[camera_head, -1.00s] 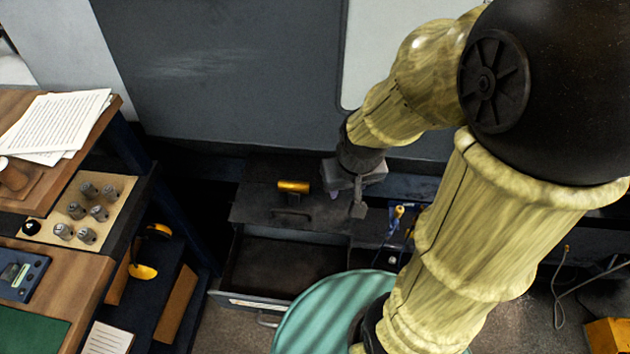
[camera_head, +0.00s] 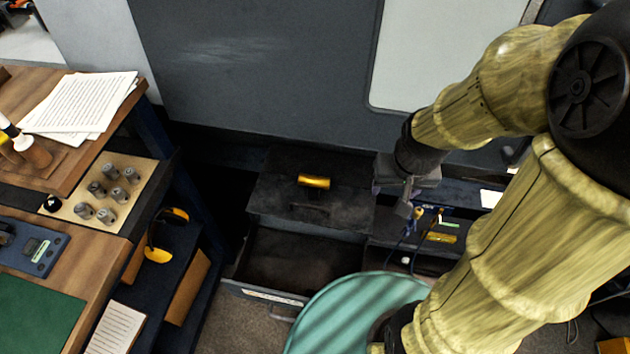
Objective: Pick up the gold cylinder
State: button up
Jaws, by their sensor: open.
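The gold cylinder (camera_head: 314,181) lies on its side on top of a dark cabinet (camera_head: 275,205), above an open drawer. My gripper (camera_head: 404,206) is to the right of the cylinder, apart from it, with its fingers pointing down. It is open and holds nothing that I can see. One finger shows clearly; the rest of the jaw is partly hidden by the gripper's body.
An open, seemingly empty drawer (camera_head: 262,292) juts out below the cylinder. A round teal top (camera_head: 335,305) stands in front. A wooden bench (camera_head: 95,250) with papers (camera_head: 85,105) and several grey metal parts (camera_head: 97,188) is at left. A grey wall panel (camera_head: 260,70) rises behind.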

jog(key=w+f+m+g+y+b, duration=0.2)
jog(key=f+m+g+y+b, duration=0.15)
jog(key=f+m, duration=0.4)
jog(key=w+f+m+g+y+b, duration=0.25)
jog(key=f+m+y, duration=0.25)
jog(key=f+m, duration=0.3)
jog(key=w+d+f+m+t+y+b, duration=0.4)
jog(key=w+d+f+m+t+y, duration=0.2)
jog(key=w+f+m+t+y, duration=0.1)
jog(key=f+m+y, duration=0.1)
jog(key=m+y, duration=0.1)
jog(key=m, duration=0.1)
jog(key=shift+w+d+m+b, duration=0.25)
jog(key=shift+w+m+b, duration=0.05)
jog(key=shift+m+b, duration=0.1)
jog(key=a, duration=0.4)
jog(key=w+a+p, duration=0.1)
jog(key=a, duration=0.3)
jog(key=w+a+p, duration=0.1)
jog(key=a, duration=0.3)
jog(key=shift+w, duration=0.15)
